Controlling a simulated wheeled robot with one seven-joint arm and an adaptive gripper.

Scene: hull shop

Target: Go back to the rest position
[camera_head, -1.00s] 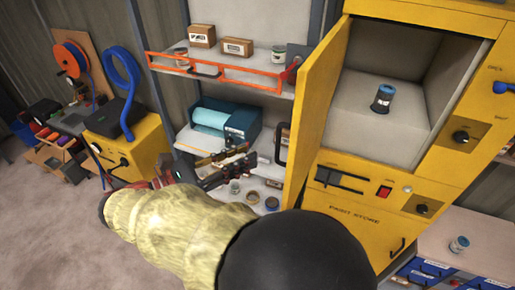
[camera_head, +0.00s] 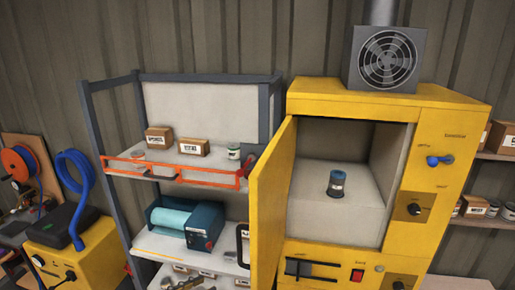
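My gripper and arm are outside the head view now. A dark can with a blue-grey top (camera_head: 337,183) stands upright inside the open yellow cabinet (camera_head: 300,268). The cabinet's yellow door (camera_head: 268,205) stands open at its left side, swung out toward me. Nothing of mine touches the can or the door in this view.
A shelf rack (camera_head: 133,160) with an orange front rail stands left of the cabinet, holding boxes and a blue machine (camera_head: 205,226). A fan unit (camera_head: 388,60) sits on the cabinet. A yellow box with a blue hose (camera_head: 72,170) is at far left.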

